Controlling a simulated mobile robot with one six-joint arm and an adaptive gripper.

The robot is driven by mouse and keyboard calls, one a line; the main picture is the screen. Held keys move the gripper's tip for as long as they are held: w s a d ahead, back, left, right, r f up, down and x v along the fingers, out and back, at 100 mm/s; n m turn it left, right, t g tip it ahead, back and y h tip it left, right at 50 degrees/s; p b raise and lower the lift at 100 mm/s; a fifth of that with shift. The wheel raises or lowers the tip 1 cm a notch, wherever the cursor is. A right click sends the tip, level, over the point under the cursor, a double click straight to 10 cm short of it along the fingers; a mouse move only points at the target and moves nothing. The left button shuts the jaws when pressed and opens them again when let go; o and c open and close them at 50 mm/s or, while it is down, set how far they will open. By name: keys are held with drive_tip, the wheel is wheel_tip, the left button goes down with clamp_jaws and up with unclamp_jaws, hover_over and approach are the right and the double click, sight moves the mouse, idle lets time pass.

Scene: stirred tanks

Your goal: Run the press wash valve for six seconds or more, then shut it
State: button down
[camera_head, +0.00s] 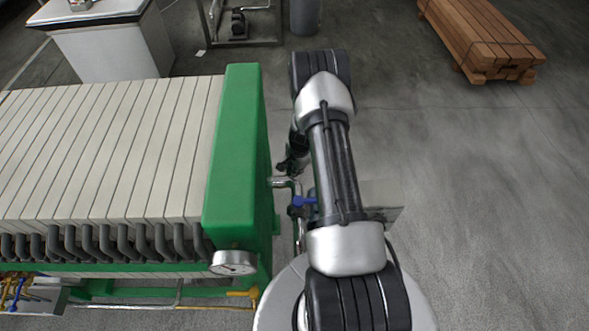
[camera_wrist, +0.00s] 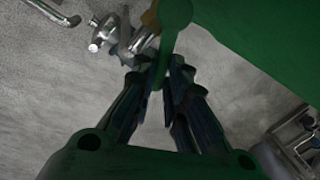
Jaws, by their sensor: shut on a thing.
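In the wrist view my gripper (camera_wrist: 166,78) has its fingers closed around the narrow end of a green lever handle (camera_wrist: 174,14). The handle's rounded end lies at the top, beside a brass-coloured valve part (camera_wrist: 150,19). No label shows, so I cannot tell from the pictures whether this is the press wash valve, or whether it is open. In the head view my gripper (camera_head: 290,165) is a dark shape partly hidden by my arm, just right of the press's green end plate (camera_head: 235,150). The green handle is hidden there.
A blue-handled valve (camera_head: 303,202) and piping (camera_head: 285,182) stand close beside my arm. A pressure gauge (camera_head: 233,263) and a yellow handle (camera_head: 243,292) are at the press's near end. Timber (camera_head: 482,38) lies far right; the floor between is clear.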

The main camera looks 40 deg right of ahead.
drive_tip(key=m+p, duration=0.1)
drive_tip(key=p, duration=0.1)
drive_tip(key=s+m+p, duration=0.1)
drive_tip(key=m+p, duration=0.1)
drive_tip(key=shift+s+a+h, duration=0.25)
drive_tip(key=shift+a+h, duration=0.05)
drive_tip(key=c, duration=1.6)
unclamp_jaws()
drive_tip(key=v, duration=1.2)
